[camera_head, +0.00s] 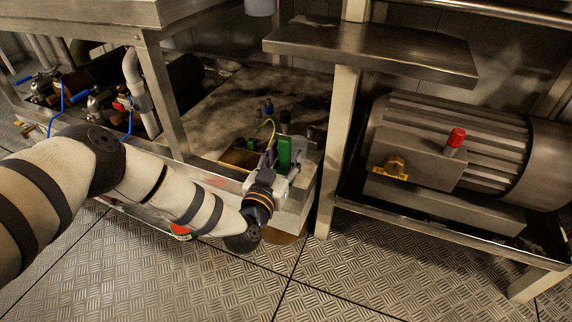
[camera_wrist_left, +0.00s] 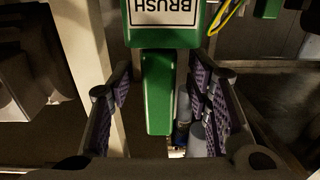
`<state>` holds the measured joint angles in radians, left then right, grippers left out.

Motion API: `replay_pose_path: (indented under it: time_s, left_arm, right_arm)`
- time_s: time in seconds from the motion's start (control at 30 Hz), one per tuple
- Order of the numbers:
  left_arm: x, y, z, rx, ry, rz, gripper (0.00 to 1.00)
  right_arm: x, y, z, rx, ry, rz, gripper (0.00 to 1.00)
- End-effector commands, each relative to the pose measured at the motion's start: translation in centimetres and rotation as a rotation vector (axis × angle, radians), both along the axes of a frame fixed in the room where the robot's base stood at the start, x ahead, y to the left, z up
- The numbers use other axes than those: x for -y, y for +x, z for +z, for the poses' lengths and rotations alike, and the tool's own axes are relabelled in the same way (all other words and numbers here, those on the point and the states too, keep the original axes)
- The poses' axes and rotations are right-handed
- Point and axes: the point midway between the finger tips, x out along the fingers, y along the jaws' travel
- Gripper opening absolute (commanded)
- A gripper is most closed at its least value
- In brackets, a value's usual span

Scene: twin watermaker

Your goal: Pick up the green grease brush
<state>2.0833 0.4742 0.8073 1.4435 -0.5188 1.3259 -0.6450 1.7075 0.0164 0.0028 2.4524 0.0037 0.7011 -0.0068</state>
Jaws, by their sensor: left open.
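The green grease brush (camera_head: 285,152) stands near the front right corner of the low metal bench in the head view. In the left wrist view it is a green block with a white label reading "BRUSH" upside down and a narrower green part (camera_wrist_left: 158,95) below. My left gripper (camera_head: 275,166) is at the brush, partly covering it in the head view. In the left wrist view my left gripper (camera_wrist_left: 161,92) is open, with one purple-padded finger on each side of the narrow part and gaps showing between. My right gripper is not in view.
Dark and blue-topped bottles (camera_head: 285,117) and a yellow loop (camera_head: 268,128) are close behind the brush. A pale post (camera_head: 340,140) and a metal shelf (camera_head: 375,50) stand just right. A large motor (camera_head: 450,150) is further right. The tread-plate floor (camera_head: 380,265) is clear.

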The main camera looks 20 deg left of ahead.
Motion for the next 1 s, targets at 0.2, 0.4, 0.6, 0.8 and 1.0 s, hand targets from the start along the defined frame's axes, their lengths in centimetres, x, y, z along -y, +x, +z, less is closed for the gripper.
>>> replay_pose_path:
  time_s: [0.2,0.4,0.6,0.8,1.0]
  left_arm:
    - [0.0,0.0,0.1,0.000,0.000,0.000,0.38]
    - [0.0,0.0,0.1,0.000,0.000,-0.001,0.00]
    - [0.0,0.0,0.1,0.000,0.000,-0.001,0.00]
    - [-0.1,0.1,1.3,0.003,0.001,-0.002,0.00]
    - [-0.8,0.6,5.4,0.008,0.000,-0.004,0.00]
  right_arm:
    - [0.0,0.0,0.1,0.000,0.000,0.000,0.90]
    - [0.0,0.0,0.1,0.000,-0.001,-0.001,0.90]
    - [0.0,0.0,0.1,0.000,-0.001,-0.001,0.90]
    - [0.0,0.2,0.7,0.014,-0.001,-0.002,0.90]
    - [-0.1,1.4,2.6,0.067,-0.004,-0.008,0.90]
